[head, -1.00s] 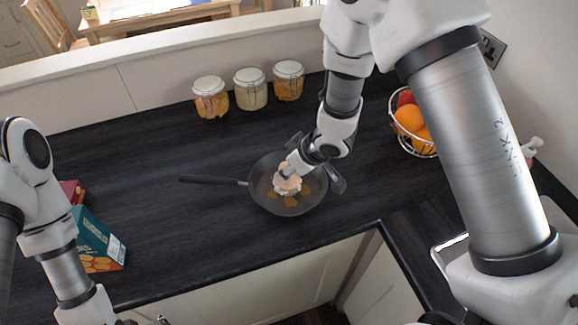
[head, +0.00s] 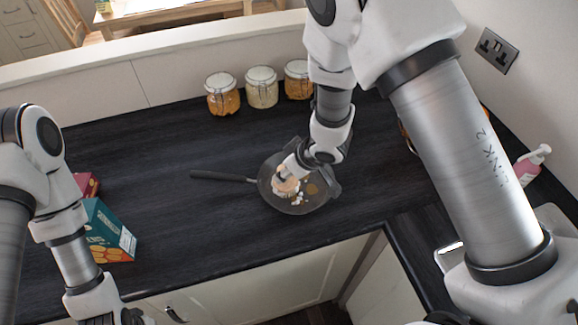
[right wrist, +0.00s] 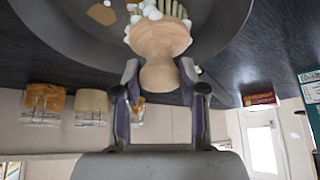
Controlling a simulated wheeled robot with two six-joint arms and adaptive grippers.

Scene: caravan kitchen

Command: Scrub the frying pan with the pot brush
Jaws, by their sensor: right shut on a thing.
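The dark frying pan (head: 320,203) sits on the black worktop, its handle (head: 222,176) pointing left. Brown stains (head: 312,189) show on its right inside, and white foam spots lie near them. The pot brush (head: 287,188), with a round wooden knob, is at the left inside of the pan, bristles down. In the right wrist view the brush (right wrist: 160,42) has white foam around its bristles. My right gripper (right wrist: 160,88) is shut on the knob; it is partly hidden in the head view (head: 284,176). My left gripper (head: 112,319) is mostly cut off at the bottom edge.
Several glass jars (head: 262,90) stand along the back wall. A teal box (head: 106,232) and a red box (head: 85,185) are at left near my left arm. A pink soap bottle (head: 528,165) is at right.

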